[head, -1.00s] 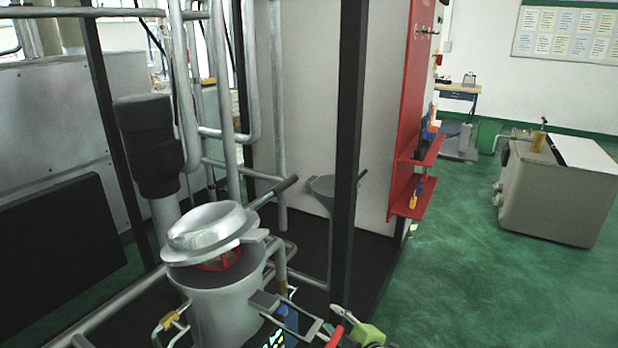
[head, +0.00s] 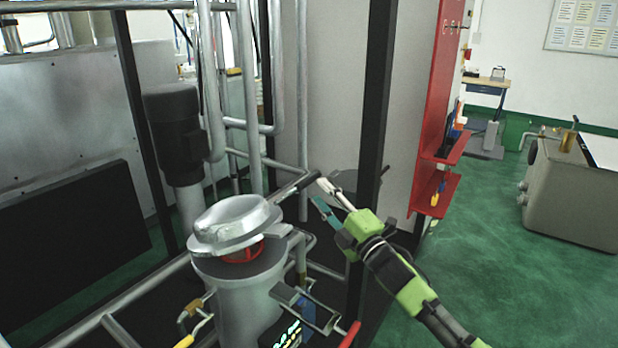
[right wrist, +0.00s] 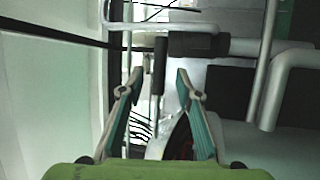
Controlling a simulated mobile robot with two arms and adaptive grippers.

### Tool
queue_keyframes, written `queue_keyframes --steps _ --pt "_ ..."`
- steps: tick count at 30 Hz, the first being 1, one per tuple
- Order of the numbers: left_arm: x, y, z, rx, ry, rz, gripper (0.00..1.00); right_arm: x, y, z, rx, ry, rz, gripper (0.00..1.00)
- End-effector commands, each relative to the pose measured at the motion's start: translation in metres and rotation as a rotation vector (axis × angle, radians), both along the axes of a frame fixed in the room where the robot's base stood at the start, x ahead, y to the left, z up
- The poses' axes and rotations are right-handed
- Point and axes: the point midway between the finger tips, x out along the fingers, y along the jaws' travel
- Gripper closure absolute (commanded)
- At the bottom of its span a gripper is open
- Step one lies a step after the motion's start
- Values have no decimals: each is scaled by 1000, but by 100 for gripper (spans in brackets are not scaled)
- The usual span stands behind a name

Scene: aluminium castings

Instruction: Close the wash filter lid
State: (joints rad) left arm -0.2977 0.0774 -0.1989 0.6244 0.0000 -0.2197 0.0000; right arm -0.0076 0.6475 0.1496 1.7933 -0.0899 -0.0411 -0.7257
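The wash filter (head: 243,298) is a grey upright cylinder at the lower middle of the head view. Its round metal lid (head: 233,222) sits tilted above the rim, with a gap where a red part (head: 243,252) shows inside. A dark-gripped handle (head: 297,185) sticks out from the lid to the upper right. My right gripper (head: 318,196) is open, its fingertips close to the handle's end. In the right wrist view the dark handle (right wrist: 159,62) appears between the open fingers; contact cannot be told. My left gripper is not in view.
A black frame post (head: 372,130) stands just behind my right gripper. Pipes (head: 252,90) and a black motor (head: 175,118) rise behind the filter. Yellow-gripped clamps (head: 186,341) and a red-handled lever (head: 350,334) are around the filter.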

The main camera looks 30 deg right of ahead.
Motion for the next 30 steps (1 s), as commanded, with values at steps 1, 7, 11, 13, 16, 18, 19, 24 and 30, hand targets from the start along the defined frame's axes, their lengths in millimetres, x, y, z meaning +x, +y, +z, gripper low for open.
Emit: queue_keyframes --steps 1,7,11,13,16,18,19,24,30 --pt "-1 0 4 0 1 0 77 10 0 6 0 -3 0 68" --pt "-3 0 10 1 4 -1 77 42 -1 13 1 -2 -1 68" --pt "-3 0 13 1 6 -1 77 56 -1 15 1 -1 -1 68" --pt "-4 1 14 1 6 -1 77 61 -1 15 1 0 0 68" --pt "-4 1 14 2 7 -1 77 65 -1 15 1 1 0 68" --pt "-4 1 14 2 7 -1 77 66 -1 15 1 1 0 68" --pt "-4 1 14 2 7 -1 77 67 -1 15 1 1 0 68" --pt "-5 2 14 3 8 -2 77 66 -1 15 1 1 0 68" --pt "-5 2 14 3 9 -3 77 66 -1 15 1 1 0 100"
